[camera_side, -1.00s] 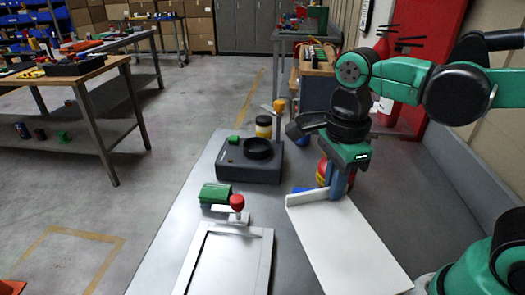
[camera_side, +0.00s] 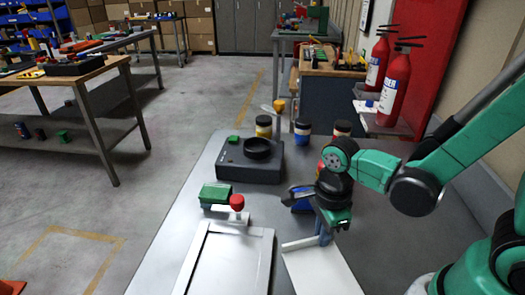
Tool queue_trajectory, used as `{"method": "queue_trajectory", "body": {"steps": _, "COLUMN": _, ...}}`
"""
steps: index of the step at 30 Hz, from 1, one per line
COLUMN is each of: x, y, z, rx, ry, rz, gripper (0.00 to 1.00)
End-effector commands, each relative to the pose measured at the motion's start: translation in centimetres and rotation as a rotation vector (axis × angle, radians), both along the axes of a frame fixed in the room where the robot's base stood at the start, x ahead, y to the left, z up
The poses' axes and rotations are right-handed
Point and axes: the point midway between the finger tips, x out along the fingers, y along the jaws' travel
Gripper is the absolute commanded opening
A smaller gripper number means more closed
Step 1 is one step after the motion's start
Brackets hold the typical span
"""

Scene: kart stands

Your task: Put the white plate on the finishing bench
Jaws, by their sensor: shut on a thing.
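The white plate (camera_side: 322,272) is at the bottom of the view, its near part cut off by the frame's lower edge. My gripper (camera_side: 325,238) is shut on the plate's far edge, with its fingers pointing down. The plate looks near the grey bench top (camera_side: 190,208); I cannot tell whether it touches it. Which bench is the finishing bench is not marked in this view.
A white framed panel (camera_side: 200,266) lies just left of the plate. A red-knobbed clamp (camera_side: 237,204), a green block (camera_side: 215,193) and a dark round-topped device (camera_side: 235,172) stand beyond it. Several jars (camera_side: 302,132) stand at the back. A wooden-topped bench (camera_side: 35,80) is at the left.

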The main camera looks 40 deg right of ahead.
Motion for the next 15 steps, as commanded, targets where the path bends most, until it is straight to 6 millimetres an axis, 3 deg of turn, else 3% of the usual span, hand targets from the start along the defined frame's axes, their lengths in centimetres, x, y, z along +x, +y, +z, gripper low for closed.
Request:
{"method": "queue_trajectory", "body": {"steps": 4, "x": -0.05, "y": -0.01, "z": -0.99, "rx": 0.0, "ry": 0.0, "rz": 0.0, "gripper": 0.0}}
{"method": "queue_trajectory", "body": {"steps": 12, "x": -0.08, "y": -0.02, "z": -1.16, "rx": 0.0, "ry": 0.0, "rz": 0.0, "gripper": 0.0}}
{"method": "queue_trajectory", "body": {"steps": 15, "x": -0.08, "y": -0.02, "z": -1.15, "rx": 0.0, "ry": 0.0, "rz": 0.0, "gripper": 0.33}}
